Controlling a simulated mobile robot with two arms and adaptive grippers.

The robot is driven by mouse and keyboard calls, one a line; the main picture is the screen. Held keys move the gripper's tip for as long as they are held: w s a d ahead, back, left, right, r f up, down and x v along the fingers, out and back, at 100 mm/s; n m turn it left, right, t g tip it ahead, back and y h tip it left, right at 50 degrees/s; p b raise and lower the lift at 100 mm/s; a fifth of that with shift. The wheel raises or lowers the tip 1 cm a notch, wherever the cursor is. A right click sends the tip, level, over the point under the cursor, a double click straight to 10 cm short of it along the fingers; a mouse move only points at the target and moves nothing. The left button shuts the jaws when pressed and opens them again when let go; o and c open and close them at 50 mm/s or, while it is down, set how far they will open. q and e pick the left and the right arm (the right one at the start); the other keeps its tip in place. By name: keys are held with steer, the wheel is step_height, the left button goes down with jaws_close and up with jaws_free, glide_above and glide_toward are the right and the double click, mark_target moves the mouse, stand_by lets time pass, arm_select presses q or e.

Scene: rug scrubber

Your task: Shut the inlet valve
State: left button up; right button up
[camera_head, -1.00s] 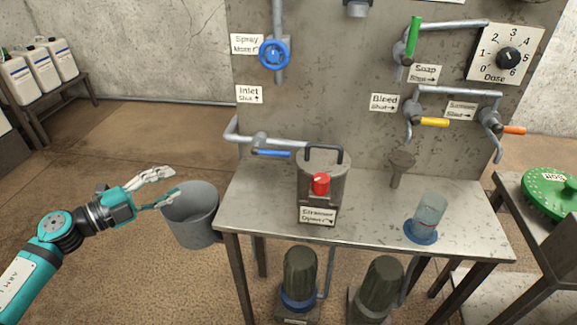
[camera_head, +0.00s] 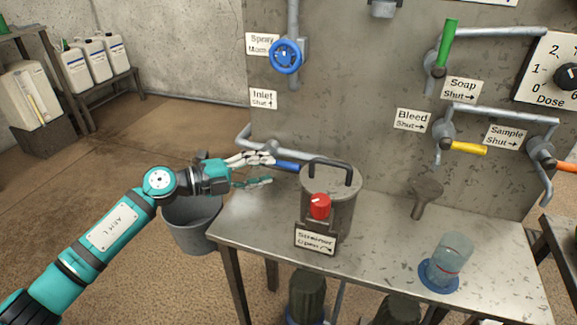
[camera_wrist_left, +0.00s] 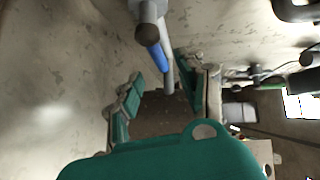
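The inlet valve's blue lever (camera_head: 287,166) sticks out to the right, roughly level, from a grey pipe (camera_head: 247,138) low on the panel. The label "Inlet Shut" (camera_head: 263,98), with a small arrow, is above it. My left gripper (camera_head: 264,170) is open and empty, its fingertips close to the lever's left end in the head view. In the left wrist view, the blue lever (camera_wrist_left: 157,56) appears in line with the gap between the spread fingers (camera_wrist_left: 158,84). I cannot tell whether they touch it. My right gripper is not in view.
A strainer pot (camera_head: 332,205) with a red knob (camera_head: 319,206) stands on the metal bench (camera_head: 270,236), just right of the lever. A blue spray wheel (camera_head: 287,57) is above. A grey bucket (camera_head: 192,224) is below my left arm. Yellow and green levers are farther right.

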mark_target(288, 166)
arm_select(q)
steer(key=x, duration=0.7)
steer(key=shift+b, duration=0.35)
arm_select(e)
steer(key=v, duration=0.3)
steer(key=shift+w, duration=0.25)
arm_select(q)
jaws_close()
steer(key=shift+f, duration=0.1)
